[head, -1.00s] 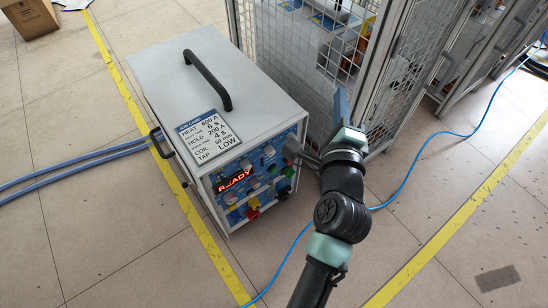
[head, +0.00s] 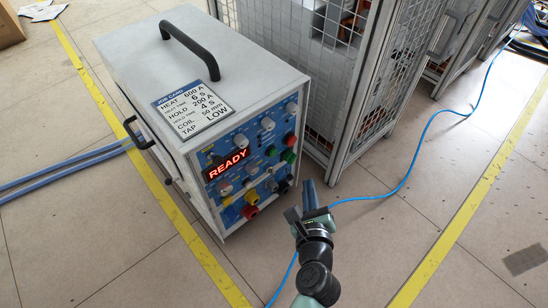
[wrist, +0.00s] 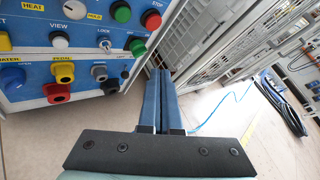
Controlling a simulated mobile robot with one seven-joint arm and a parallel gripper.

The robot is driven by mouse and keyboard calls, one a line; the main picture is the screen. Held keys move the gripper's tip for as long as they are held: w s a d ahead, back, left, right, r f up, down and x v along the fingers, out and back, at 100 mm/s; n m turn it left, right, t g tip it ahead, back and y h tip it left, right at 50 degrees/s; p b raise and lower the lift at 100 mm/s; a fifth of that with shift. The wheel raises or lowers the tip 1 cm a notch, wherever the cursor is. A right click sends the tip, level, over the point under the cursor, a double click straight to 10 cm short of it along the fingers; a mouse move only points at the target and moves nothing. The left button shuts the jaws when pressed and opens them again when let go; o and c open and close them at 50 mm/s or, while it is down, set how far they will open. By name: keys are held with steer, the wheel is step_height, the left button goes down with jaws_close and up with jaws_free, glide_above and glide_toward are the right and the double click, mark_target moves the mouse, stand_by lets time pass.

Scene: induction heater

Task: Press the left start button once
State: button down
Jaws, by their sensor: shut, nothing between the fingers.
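The induction heater (head: 150,70) is a grey box with a blue control panel (head: 235,199) and a lit red READY display (head: 228,164). Two green buttons sit on the panel's right side. The left green button (wrist: 123,12) is at the top of the wrist view, and the right green button (wrist: 138,47) is lower, below the red stop button (wrist: 152,20). I cannot read a start label. My gripper (wrist: 159,73) has its long blue fingers together and empty. In the head view my gripper (head: 309,184) is right of the panel's lower right corner, apart from it.
A mesh cage (head: 330,70) stands close on the heater's right. Colored sockets and knobs, including a red one (head: 250,212), fill the lower panel. A blue cable (head: 408,172) runs along the floor.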

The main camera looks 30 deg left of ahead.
mark_target(273, 153)
steer(key=w+a+p, duration=0.3)
steer(key=a, duration=0.5)
steer(key=shift+a, duration=0.15)
stand_by(0.4)
steer(key=shift+a+r+p, duration=0.1)
steer(key=shift+p, duration=0.25)
stand_by(1.5)
steer(key=shift+w+a, duration=0.15)
steer(key=shift+a, duration=0.15)
steer(key=shift+w+a+p, duration=0.15)
steer(key=shift+a+p, duration=0.25)
stand_by(0.9)
steer(key=shift+d, duration=0.1)
steer(key=shift+s+d, duration=0.3)
steer(key=shift+d, duration=0.4)
